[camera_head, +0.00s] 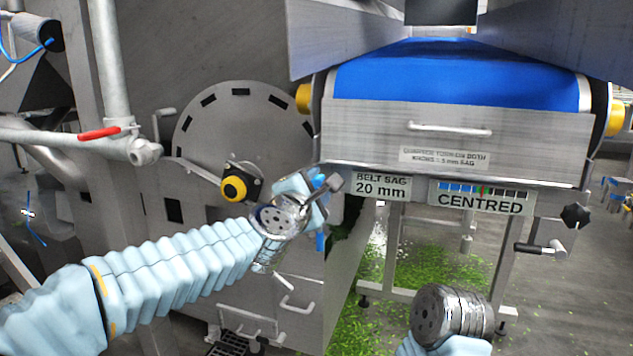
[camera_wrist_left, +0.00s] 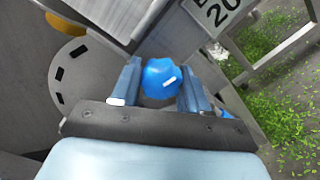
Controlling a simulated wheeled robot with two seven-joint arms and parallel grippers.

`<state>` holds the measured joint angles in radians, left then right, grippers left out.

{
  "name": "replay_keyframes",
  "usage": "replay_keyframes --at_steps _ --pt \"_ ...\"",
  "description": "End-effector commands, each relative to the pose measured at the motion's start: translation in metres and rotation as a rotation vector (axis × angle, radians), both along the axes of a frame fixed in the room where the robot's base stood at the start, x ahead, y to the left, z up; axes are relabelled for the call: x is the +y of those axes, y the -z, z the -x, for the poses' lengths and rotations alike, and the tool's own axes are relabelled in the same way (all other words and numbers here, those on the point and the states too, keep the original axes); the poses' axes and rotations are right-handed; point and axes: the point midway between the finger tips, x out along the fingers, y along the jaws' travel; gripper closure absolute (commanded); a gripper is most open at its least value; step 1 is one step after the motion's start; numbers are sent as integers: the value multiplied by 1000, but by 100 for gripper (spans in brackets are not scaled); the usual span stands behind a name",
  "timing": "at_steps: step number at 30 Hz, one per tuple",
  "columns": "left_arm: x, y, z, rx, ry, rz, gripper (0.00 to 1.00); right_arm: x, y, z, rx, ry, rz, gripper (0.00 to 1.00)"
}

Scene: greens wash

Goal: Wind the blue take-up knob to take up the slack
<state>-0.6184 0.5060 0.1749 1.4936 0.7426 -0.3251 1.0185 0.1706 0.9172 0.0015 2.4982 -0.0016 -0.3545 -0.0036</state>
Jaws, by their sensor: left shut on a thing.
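The blue take-up knob (camera_wrist_left: 160,79) shows in the left wrist view as a round blue knob with a white mark, between the two fingers of my left gripper (camera_wrist_left: 158,88). The fingers are shut on it from both sides. In the head view my left gripper (camera_head: 316,190) is at the left lower corner of the belt housing, and it largely hides the knob. The blue belt (camera_head: 455,82) runs over the housing. The sign (camera_head: 381,187) reads "BELT SAG 20 mm".
My right wrist (camera_head: 452,314) is low in the head view; its fingers are not seen. A black star knob (camera_head: 575,216) and a crank handle (camera_head: 541,249) are at the right. A yellow-capped knob (camera_head: 234,188) is left of my left gripper. Green scraps (camera_head: 440,275) litter the floor.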

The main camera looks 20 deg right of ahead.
Motion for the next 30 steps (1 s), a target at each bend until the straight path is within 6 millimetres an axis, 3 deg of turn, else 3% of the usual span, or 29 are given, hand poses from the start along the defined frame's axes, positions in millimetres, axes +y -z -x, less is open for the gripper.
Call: replay_keyframes --at_steps 30 --pt "0 -3 0 -536 1 -800 86 1 -42 1 -2 -2 1 57"
